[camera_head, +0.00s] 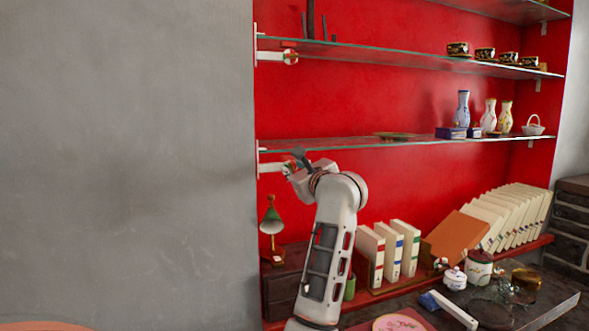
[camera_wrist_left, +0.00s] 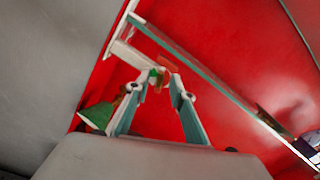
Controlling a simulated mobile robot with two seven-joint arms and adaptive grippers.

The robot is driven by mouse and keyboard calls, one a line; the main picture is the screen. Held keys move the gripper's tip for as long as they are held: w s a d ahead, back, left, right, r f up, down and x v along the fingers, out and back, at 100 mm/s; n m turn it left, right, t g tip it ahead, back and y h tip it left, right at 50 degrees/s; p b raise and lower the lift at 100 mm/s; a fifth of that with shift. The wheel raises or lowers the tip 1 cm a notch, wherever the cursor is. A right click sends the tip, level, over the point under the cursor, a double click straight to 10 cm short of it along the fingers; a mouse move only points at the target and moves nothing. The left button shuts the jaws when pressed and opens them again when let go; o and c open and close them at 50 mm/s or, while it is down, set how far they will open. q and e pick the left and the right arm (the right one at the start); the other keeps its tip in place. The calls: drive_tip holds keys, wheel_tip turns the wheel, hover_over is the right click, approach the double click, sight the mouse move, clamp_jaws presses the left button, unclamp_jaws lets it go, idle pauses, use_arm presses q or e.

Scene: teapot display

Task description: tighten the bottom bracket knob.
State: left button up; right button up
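The bottom bracket (camera_head: 270,167) is a white arm under the lower glass shelf, against the red back panel at its left end. Its brownish knob (camera_head: 288,168) is partly hidden by my left gripper (camera_head: 299,160), which is right at it. In the left wrist view, the bracket (camera_wrist_left: 127,55) runs under the shelf edge and the brown knob (camera_wrist_left: 163,72) shows between and just beyond the fingertips of my left gripper (camera_wrist_left: 164,77). The fingertips are apart; I cannot tell whether they touch the knob. My right gripper is not in view.
The lower glass shelf (camera_head: 370,143) is just above my left gripper. An upper bracket with a similar knob (camera_head: 290,57) holds a higher shelf. A green lamp (camera_head: 271,220) stands below left. White books (camera_head: 390,250) stand right of my arm. The grey wall (camera_head: 120,160) is at left.

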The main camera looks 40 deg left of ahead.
use_arm(q)
clamp_jaws()
drive_tip(key=shift+m, duration=0.4)
drive_tip(key=m, duration=0.3)
drive_tip(key=shift+w+m, duration=0.1)
drive_tip(key=shift+m, duration=0.3)
drive_tip(key=m, duration=0.5)
drive_tip(key=shift+w+d+m, duration=0.1)
drive_tip(key=shift+m, duration=0.2)
drive_tip(key=m, duration=0.6)
drive_tip(key=shift+w+f, duration=0.1)
drive_tip(key=m, duration=0.5)
drive_tip(key=shift+d, duration=0.1)
drive_tip(key=shift+f+m, duration=0.1)
drive_tip(key=shift+m, duration=0.2)
